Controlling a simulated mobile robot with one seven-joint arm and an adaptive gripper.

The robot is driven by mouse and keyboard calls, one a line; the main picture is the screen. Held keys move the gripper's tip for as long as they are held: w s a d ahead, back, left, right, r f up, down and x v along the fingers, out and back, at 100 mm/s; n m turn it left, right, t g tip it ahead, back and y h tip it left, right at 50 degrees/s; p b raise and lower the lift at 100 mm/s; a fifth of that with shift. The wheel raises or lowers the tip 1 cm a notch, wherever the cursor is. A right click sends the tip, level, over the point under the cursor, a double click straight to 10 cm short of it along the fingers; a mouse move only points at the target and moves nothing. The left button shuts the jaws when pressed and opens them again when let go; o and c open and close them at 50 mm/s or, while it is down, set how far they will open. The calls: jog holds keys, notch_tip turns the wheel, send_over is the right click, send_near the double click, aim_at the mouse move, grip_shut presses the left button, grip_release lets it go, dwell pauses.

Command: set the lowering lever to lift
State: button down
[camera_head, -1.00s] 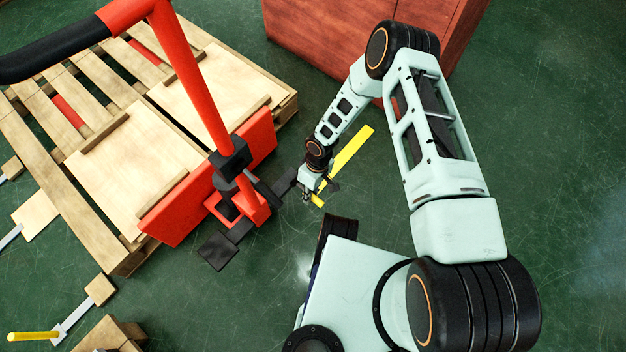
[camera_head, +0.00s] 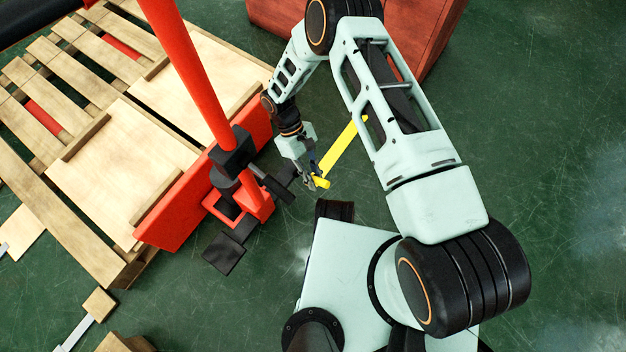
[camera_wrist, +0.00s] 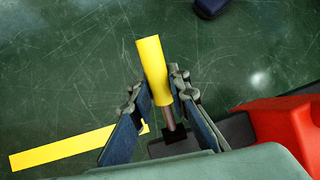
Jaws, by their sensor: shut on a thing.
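The lowering lever has a yellow handle (camera_head: 322,183) on a metal rod. It sits at the black foot of the red pallet jack (camera_head: 241,203). In the wrist view the yellow handle (camera_wrist: 152,68) points up the picture, tilted slightly left, with its rod running down to a black block (camera_wrist: 180,141). My gripper (camera_head: 312,182) is at the handle, and in the wrist view my gripper (camera_wrist: 158,98) has one finger on each side of it, shut on it. The lever's pivot is partly hidden.
A yellow floor strip (camera_head: 345,147) runs behind the lever. A wooden pallet (camera_head: 62,212) stands left, on the jack's forks. A dark red cabinet (camera_head: 425,50) is at the top. The green floor on the right is clear.

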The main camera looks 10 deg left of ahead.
jog(key=shift+r+h, duration=0.1)
jog(key=shift+h, duration=0.2)
jog(key=shift+r+g, duration=0.1)
jog(key=shift+g, duration=0.2)
jog(key=c, duration=1.8)
grip_release()
jog(key=shift+a, duration=0.1)
jog(key=shift+w, duration=0.1)
jog(key=v, duration=1.2)
